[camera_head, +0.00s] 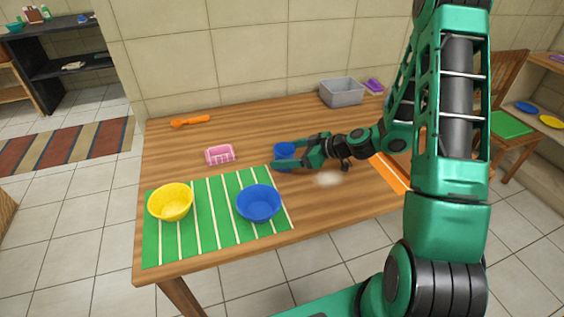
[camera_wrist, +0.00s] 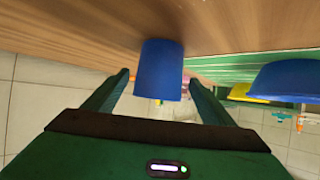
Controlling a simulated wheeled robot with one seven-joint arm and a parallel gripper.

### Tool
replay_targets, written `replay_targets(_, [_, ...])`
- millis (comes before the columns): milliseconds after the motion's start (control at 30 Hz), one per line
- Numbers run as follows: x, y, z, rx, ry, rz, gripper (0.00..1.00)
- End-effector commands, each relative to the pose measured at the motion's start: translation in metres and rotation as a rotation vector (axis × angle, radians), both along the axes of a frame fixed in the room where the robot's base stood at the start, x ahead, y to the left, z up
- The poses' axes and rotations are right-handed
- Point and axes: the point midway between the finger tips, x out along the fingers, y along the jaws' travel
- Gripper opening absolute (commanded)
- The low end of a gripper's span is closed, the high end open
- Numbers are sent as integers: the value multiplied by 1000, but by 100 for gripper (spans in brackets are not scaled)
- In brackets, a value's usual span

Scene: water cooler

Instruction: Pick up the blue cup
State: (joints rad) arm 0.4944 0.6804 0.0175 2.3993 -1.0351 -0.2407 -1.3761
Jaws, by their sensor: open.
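The blue cup (camera_head: 285,150) stands on the wooden table (camera_head: 240,130), just behind the green striped mat. My gripper (camera_head: 288,154) is low over the table, with its fingers reaching to the cup from the right. In the wrist view the cup (camera_wrist: 160,68) lies ahead between the two open fingers (camera_wrist: 160,88), with a gap seen on both sides near the tips. The cup's far side is hidden.
A blue bowl (camera_head: 259,203) and a yellow bowl (camera_head: 171,202) sit on the green mat (camera_head: 215,235). A pink basket (camera_head: 220,154), an orange utensil (camera_head: 190,122) and a grey bin (camera_head: 342,92) are also on the table. The table's back middle is clear.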

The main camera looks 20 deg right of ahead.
Motion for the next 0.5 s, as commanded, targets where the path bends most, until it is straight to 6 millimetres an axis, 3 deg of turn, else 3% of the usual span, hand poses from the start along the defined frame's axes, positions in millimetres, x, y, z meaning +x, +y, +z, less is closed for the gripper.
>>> replay_targets(500, [34, 30, -23, -1, 0, 0, 77])
